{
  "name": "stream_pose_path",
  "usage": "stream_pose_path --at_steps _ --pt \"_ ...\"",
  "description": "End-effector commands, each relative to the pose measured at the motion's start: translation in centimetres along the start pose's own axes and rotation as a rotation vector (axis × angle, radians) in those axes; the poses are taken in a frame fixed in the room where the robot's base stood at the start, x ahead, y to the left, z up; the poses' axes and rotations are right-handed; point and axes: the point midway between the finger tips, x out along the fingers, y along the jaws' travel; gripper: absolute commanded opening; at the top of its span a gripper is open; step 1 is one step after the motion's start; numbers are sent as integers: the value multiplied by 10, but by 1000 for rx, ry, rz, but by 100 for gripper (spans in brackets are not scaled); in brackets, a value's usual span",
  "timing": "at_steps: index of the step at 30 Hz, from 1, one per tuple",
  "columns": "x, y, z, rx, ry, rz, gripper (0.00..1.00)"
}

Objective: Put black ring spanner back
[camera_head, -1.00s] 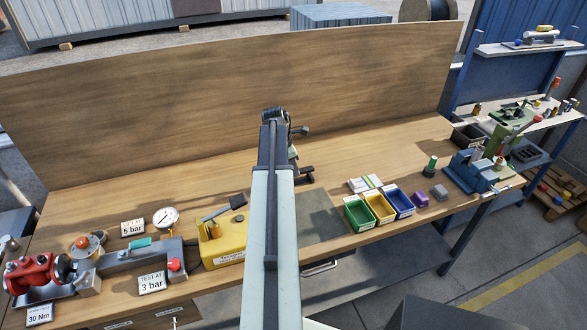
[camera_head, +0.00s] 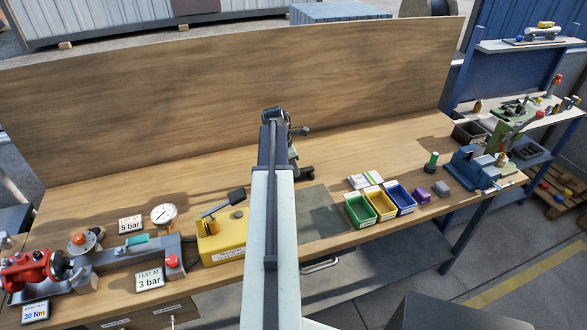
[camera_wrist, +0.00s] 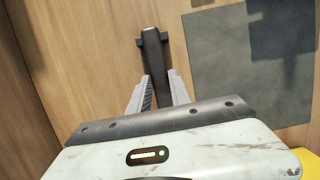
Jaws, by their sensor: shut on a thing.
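The black spanner (camera_wrist: 153,62) is in my gripper (camera_wrist: 160,82) in the wrist view. It is a dark bar with a short crosspiece near its far end, and its near part runs between the two grey fingers. The fingers are shut on it. Its ring is not clearly seen. Bare wood lies behind and around it; how high it is above the bench I cannot tell. In the head view my arm hides most of the gripper; a small dark piece (camera_head: 306,172) shows right of the arm's end.
A grey mat (camera_wrist: 215,85) lies to the right of the spanner. On the wooden bench stand a yellow box (camera_head: 222,240), a gauge (camera_head: 163,215), a red valve (camera_head: 30,272), green (camera_head: 359,210), yellow and blue bins, and a blue vise (camera_head: 472,168). A wooden back panel (camera_head: 200,110) rises behind.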

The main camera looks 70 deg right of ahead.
Motion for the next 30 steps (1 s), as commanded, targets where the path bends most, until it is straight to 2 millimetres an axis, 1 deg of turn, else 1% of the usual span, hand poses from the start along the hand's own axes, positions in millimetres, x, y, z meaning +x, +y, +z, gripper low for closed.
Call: stream_pose_path --at_steps 5,6,8,15,16,18,30 --pt "0 0 -1 -1 0 0 0" --pt "0 0 -1 -1 0 0 32" --pt "0 0 -1 -1 0 0 49" --pt "0 0 -1 -1 0 0 49" --pt "0 0 -1 -1 0 0 55" --pt "0 0 -1 -1 0 0 71" --pt "0 0 -1 -1 0 0 71"
